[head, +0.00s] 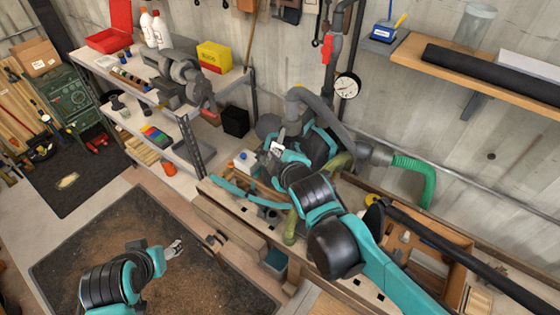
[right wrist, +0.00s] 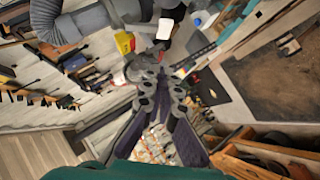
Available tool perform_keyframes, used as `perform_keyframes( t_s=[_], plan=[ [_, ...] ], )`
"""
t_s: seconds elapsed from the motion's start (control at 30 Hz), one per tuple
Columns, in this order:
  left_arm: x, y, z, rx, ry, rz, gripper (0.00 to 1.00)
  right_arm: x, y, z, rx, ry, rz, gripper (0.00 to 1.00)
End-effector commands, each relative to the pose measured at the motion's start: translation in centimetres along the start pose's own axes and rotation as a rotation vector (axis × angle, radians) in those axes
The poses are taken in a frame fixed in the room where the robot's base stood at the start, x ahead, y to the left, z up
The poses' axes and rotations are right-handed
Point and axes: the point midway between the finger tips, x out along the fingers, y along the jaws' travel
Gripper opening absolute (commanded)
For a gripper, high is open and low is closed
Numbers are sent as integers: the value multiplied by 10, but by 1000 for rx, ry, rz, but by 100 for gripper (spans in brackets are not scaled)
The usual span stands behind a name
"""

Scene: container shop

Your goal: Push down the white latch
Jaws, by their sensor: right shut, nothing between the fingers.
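A small white block-like part, likely the white latch (right wrist: 165,28), shows in the right wrist view just beyond my fingertips, near a ribbed grey hose. In the head view a small white part (head: 277,147) shows beside my right gripper (head: 280,138), partly hidden by the arm. In the right wrist view my right gripper (right wrist: 148,68) is shut and empty, pointing toward the white part; I cannot tell whether it touches. My left gripper (head: 176,247) is over the dark floor mat, away from the bench; its finger opening is too small to judge.
The workbench (head: 240,222) carries a teal curved part and wood pieces around my right arm. A grey hose (head: 325,110) and green hose (head: 415,170) run behind it. A shelf unit (head: 195,150) stands to the left. The dark mat (head: 140,225) has free room.

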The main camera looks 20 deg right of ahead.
Motion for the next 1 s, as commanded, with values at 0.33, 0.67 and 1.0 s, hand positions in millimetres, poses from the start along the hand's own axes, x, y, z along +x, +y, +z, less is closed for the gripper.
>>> perform_keyframes(
  t_s=[0.33,0.67,1.0],
  plan=[
    [-7,0,-4,0,0,0,59,-44,-4,0,-2,0,-1,0],
    [-8,0,-5,0,0,0,59,-52,-5,0,0,0,0,0],
    [-8,0,-5,0,0,0,59,-52,-5,0,0,0,0,0]
  ],
)
